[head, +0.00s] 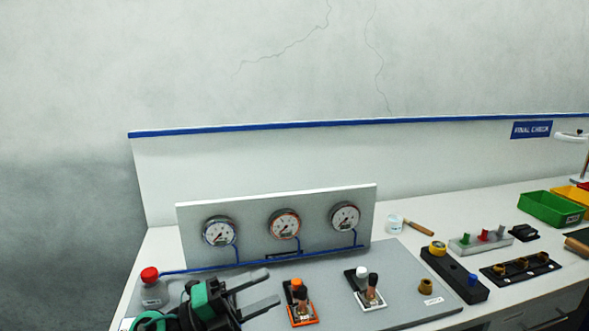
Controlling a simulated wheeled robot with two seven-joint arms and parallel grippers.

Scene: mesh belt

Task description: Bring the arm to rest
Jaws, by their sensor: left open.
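My left gripper (262,294) is in the lower left of the head view, above the grey board (335,285). Its two dark fingers point right and stand apart, with nothing visible between them. The green and black wrist (200,300) hides part of the board. The fingertips are left of the orange-framed fixture (303,315), apart from it as far as I can see. My right gripper is not in view.
A panel with three gauges (283,224) stands behind the gripper. A red knob (149,274) is at left, a white-framed fixture (370,290) at right. Farther right are a black block (455,274), a rack (480,241) and a green bin (551,208).

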